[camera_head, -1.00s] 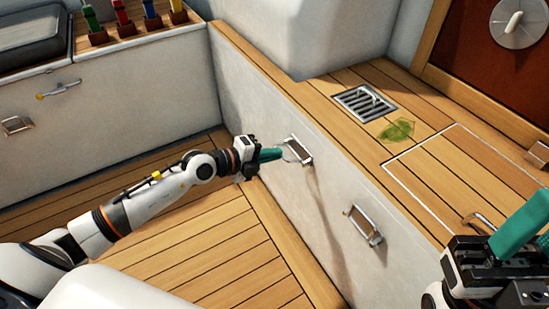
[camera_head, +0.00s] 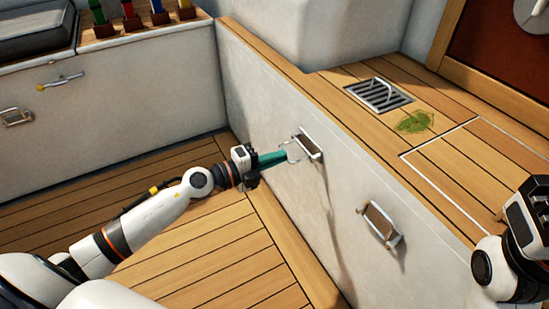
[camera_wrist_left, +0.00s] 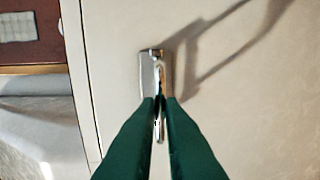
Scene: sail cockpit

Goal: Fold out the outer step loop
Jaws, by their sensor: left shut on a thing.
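Two metal step loops with wooden treads are mounted on the white side wall. My left gripper (camera_head: 284,156) is shut on the thin metal bar of the farther step loop (camera_head: 308,147), which stands out a little from the wall. In the left wrist view, the green fingers (camera_wrist_left: 160,103) close on the metal of that loop (camera_wrist_left: 152,68), seen nearly edge-on, with its long shadow on the wall. The nearer step loop (camera_head: 380,225) is apart from both grippers. My right gripper (camera_head: 523,212) is cut off at the right edge; its fingers do not show.
A metal drain grate (camera_head: 379,94) and a green leafy patch (camera_head: 415,121) lie on the wooden bench top. Another latch handle (camera_head: 60,81) and a small fitting (camera_head: 17,117) sit on the left wall. The wooden floor (camera_head: 215,262) is clear.

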